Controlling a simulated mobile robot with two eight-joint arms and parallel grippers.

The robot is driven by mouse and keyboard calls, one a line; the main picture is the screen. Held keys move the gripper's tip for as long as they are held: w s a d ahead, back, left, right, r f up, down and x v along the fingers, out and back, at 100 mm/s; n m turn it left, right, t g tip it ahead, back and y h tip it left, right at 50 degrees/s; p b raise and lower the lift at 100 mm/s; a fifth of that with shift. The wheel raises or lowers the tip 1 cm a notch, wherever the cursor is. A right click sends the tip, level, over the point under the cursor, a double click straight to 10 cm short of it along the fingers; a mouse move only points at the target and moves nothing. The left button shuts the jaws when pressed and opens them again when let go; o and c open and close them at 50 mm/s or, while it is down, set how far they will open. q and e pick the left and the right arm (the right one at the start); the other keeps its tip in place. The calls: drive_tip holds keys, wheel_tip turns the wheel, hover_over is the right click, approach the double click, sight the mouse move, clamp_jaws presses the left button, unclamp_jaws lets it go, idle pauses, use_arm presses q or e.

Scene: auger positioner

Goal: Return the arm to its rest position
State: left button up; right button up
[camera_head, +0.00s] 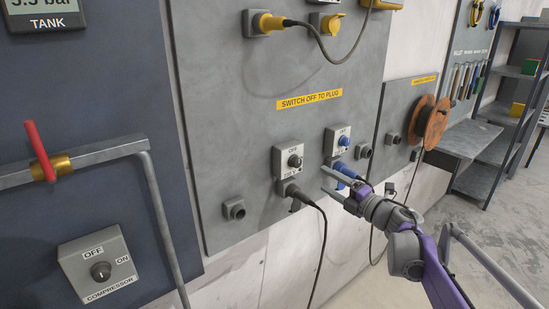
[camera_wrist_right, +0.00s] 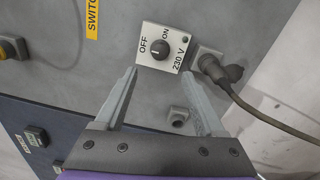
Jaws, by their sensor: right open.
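My right gripper (camera_head: 328,181) is open and empty. It is in front of the grey panel (camera_head: 240,130), just right of the left switch box (camera_head: 293,160) with a black plug (camera_head: 293,190) under it. In the wrist view, its open fingers (camera_wrist_right: 160,78) point toward a 230 V switch box (camera_wrist_right: 162,47) with a black knob, and nothing is between them. A plug with a cable (camera_wrist_right: 213,68) is beside that box. My right arm (camera_head: 405,245) comes in from the lower right. My left gripper is not in view.
A second switch box (camera_head: 337,140) with a blue plug (camera_head: 346,171) is close behind the gripper. An orange cable reel (camera_head: 430,122) and shelves (camera_head: 500,120) are at the right. A compressor switch (camera_head: 98,270) and a red-handled valve (camera_head: 42,152) are at the left.

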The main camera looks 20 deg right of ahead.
drive_tip(key=s+a+f+m+g+h, duration=0.2)
drive_tip(key=s+a+f+m+g, duration=0.2)
drive_tip(key=s+a+f+m, duration=0.2)
drive_tip(key=s+a+f+m+g+h, duration=0.2)
drive_tip(key=s+a+f+m+g, duration=0.2)
drive_tip(key=s+f+m, duration=0.6)
drive_tip(key=s+a+f+m+g+h, duration=0.2)
drive_tip(key=s+a+f+m+g, duration=0.2)
drive_tip(key=s, duration=1.2)
drive_tip(key=a+f+m, duration=0.3)
drive_tip(key=a+f, duration=0.2)
drive_tip(key=f, duration=0.1)
drive_tip(key=shift+s+m+p, duration=0.2)
drive_tip(key=shift+m+p, duration=0.1)
drive_tip(key=shift+m, duration=0.1)
drive_tip(key=shift+d+r, duration=0.1)
drive_tip(key=shift+d, duration=0.05)
